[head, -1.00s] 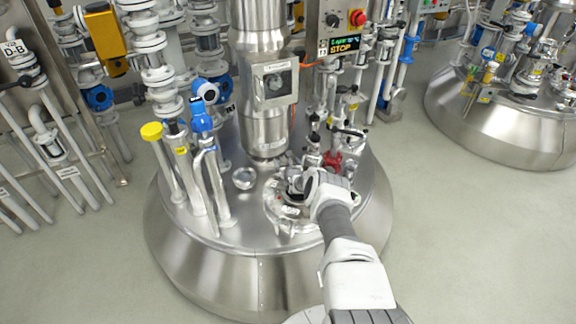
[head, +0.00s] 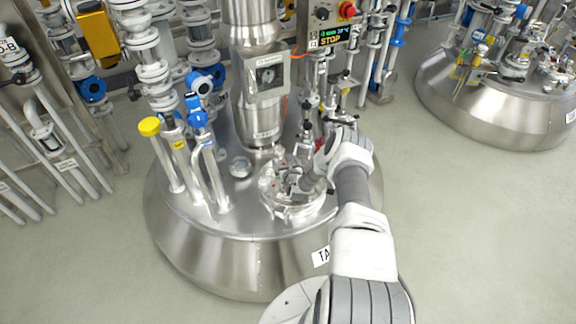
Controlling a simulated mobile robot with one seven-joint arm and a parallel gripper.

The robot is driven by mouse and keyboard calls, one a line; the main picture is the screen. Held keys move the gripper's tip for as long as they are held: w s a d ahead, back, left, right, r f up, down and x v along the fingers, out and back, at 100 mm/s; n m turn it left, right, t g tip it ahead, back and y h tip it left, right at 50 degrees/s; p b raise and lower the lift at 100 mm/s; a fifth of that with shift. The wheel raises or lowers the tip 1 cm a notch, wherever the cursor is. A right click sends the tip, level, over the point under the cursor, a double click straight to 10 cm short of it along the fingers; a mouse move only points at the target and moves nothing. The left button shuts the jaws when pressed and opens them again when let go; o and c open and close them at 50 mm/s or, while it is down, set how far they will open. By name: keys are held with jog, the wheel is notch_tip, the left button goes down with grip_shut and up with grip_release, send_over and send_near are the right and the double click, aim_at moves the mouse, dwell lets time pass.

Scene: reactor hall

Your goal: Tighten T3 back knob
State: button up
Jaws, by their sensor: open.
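The steel vessel (head: 225,250) stands in the middle of the head view, with a round hatch (head: 272,212) on the right front of its domed top. Small clamp fittings sit around the hatch rim, too small to tell apart well. The back knob cannot be made out clearly; my gripper and wrist cover part of the hatch's back and right side. My gripper (head: 297,186) is open, low over the hatch, pointing left and down from the right. I cannot tell whether a fitting lies between its fingers or whether it touches one.
A steel column with a gauge box (head: 266,76) rises behind the hatch. Pipes with a yellow cap (head: 149,127) and blue valves (head: 197,112) stand at the left. A control panel (head: 330,25) reading STOP hangs behind. Open floor (head: 470,230) lies to the right.

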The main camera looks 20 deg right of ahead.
jog(key=shift+p+v, duration=0.5)
jog(key=shift+v, duration=2.2)
jog(key=shift+c, duration=0.3)
